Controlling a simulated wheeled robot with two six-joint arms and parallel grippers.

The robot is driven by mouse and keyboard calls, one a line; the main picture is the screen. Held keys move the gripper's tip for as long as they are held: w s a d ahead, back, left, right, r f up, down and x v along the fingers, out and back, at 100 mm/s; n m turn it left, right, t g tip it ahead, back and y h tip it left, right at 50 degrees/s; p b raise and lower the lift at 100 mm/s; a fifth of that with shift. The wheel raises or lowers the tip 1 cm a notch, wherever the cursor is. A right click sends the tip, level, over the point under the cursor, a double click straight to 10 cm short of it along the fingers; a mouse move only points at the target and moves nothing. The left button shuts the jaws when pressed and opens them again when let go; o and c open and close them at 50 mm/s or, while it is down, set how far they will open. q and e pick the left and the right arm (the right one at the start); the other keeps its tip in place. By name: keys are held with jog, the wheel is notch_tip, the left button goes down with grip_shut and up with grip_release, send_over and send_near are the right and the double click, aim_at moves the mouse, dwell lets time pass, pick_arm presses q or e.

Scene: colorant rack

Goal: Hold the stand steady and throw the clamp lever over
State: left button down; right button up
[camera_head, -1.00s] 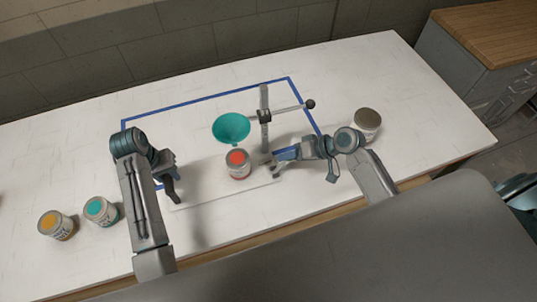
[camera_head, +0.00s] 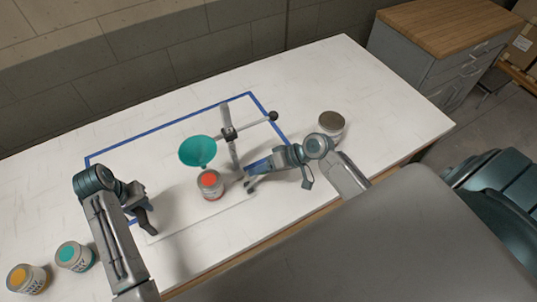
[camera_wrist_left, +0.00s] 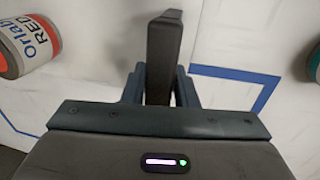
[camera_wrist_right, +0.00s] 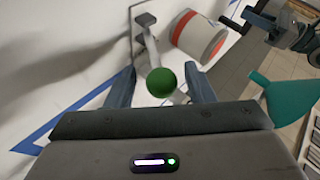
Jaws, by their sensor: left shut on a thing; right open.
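The stand has a grey upright post (camera_head: 233,150), a crossbar ending in a black knob (camera_head: 273,116) and a teal funnel (camera_head: 197,150). A red-topped can (camera_head: 210,185) is below the funnel. My left gripper (camera_wrist_left: 160,85) is shut on a dark upright grip (camera_wrist_left: 165,45), which appears at the left end of the stand's pale base in the head view. My right gripper (camera_wrist_right: 160,88) is open near the foot of the post. A green ball (camera_wrist_right: 161,82), apparently the clamp lever's end, appears between its fingers. The gripper hides this ball in the head view.
A brown-topped can (camera_head: 331,125) stands right of my right gripper. A teal-topped can (camera_head: 75,256) and an orange-topped can (camera_head: 27,279) are at front left. Blue tape (camera_head: 170,122) outlines the stand area. The back right tabletop is clear.

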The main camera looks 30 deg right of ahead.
pick_arm(q)
jog(key=shift+d, duration=0.1)
pick_arm(e)
jog(key=v, duration=1.1)
jog(key=shift+s+d+r, duration=0.15)
jog(key=shift+s+d, duration=0.05)
jog(key=shift+d, duration=0.1)
pick_arm(q)
jog(key=c, duration=1.1)
grip_release()
